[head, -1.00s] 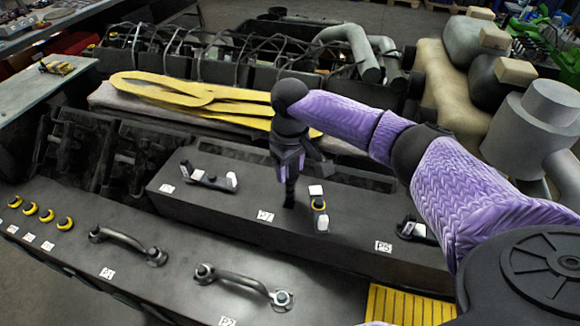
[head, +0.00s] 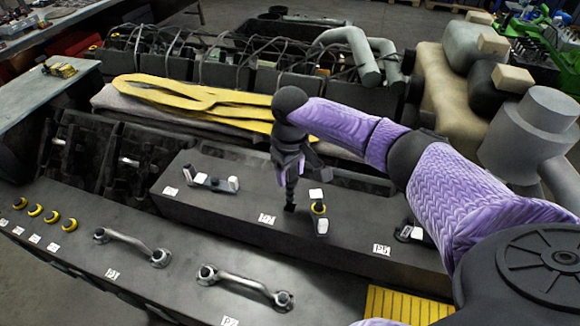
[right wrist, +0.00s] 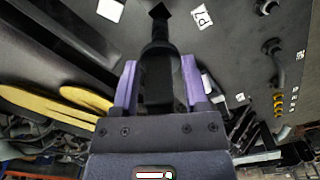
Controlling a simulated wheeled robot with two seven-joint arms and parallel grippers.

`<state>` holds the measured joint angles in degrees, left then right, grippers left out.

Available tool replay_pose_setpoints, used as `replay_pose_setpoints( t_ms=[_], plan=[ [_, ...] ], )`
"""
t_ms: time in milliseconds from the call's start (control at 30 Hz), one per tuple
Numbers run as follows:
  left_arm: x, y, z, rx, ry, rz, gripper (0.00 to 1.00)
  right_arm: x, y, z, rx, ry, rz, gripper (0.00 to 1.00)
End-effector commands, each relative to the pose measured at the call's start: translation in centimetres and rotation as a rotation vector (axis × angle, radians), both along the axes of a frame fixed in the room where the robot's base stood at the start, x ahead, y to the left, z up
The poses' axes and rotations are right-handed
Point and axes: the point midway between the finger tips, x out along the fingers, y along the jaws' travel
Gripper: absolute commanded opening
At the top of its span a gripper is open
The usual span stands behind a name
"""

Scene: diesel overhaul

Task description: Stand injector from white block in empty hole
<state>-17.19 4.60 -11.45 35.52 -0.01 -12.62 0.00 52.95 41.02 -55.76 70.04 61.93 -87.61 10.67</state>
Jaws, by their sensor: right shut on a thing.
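My right gripper (head: 289,166) points down over the dark raised engine deck in the head view. It is shut on a dark, slim injector (head: 290,194), held roughly upright. In the right wrist view the gripper (right wrist: 158,85) has its purple-sided fingers on both sides of the injector (right wrist: 155,58). The injector's lower end meets a small dark square spot on the deck; I cannot tell whether it is in a hole or just above it. My left gripper is out of view.
Dark clamp pieces with white ends lie on the deck to the left (head: 211,183) and right (head: 410,232). Two curved pipes (head: 132,245) (head: 245,285) lie on the lower front ledge, with several yellow rings (head: 36,210) at its left. A yellow gasket (head: 190,95) lies behind.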

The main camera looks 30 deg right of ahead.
Motion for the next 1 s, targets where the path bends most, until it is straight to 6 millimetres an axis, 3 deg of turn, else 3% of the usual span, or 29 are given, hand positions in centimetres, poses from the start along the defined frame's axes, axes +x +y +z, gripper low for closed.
replay_pose_setpoints(
  t_ms=[367, 1000],
  plan=[
    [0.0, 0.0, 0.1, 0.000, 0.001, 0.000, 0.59, 0.0, 0.0, 0.0, -0.001, -0.001, 0.000, 0.00],
    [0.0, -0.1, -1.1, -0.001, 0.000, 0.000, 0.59, 0.0, 0.0, -2.2, 0.000, 0.000, -0.001, 0.00]
  ],
)
